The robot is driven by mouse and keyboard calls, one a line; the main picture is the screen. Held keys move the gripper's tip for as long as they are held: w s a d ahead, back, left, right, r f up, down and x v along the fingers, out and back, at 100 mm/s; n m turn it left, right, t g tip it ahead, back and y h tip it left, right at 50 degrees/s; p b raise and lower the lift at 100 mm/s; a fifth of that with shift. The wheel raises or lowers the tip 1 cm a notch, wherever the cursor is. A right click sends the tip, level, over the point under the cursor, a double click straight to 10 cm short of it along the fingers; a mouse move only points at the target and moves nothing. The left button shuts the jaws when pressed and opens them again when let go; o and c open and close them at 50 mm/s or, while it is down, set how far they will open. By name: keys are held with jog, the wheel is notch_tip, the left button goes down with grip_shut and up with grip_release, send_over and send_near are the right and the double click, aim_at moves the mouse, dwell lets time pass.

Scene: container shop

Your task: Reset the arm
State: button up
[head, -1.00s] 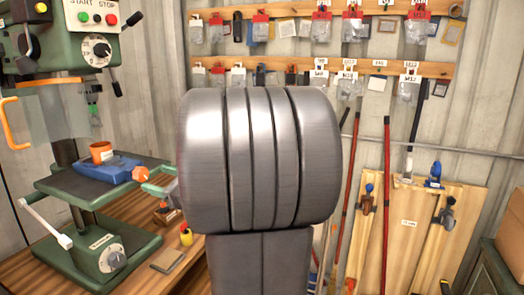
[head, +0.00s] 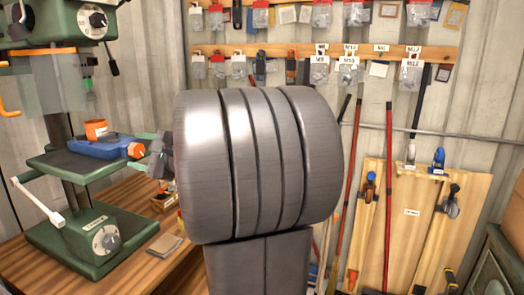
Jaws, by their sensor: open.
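The large grey ribbed cylinder and the column under it in the middle of the head view are parts of my own arm. My gripper (head: 157,156) shows only in part, as dark grey and greenish pieces at the left edge of that arm link. It is open, with nothing seen between its fingers. It is close to the orange knob of a blue vise (head: 100,148) in the picture; whether they touch cannot be told. The rest of the gripper and the wrist are hidden behind the arm link.
A green drill press (head: 84,230) with the vise on its table stands on a wooden bench (head: 135,262) at left. Bags of small parts hang on wooden rails (head: 385,52) at the back. Long-handled tools and a wooden board (head: 412,230) with clamps lean at right.

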jog(key=n+b, duration=0.2)
jog(key=n, duration=0.3)
jog(key=shift+f+b, duration=0.1)
jog(key=shift+b, duration=0.3)
jog(key=n+b, duration=0.1)
jog(key=n, duration=0.4)
jog(key=shift+b, duration=0.3)
jog(key=shift+n, duration=0.3)
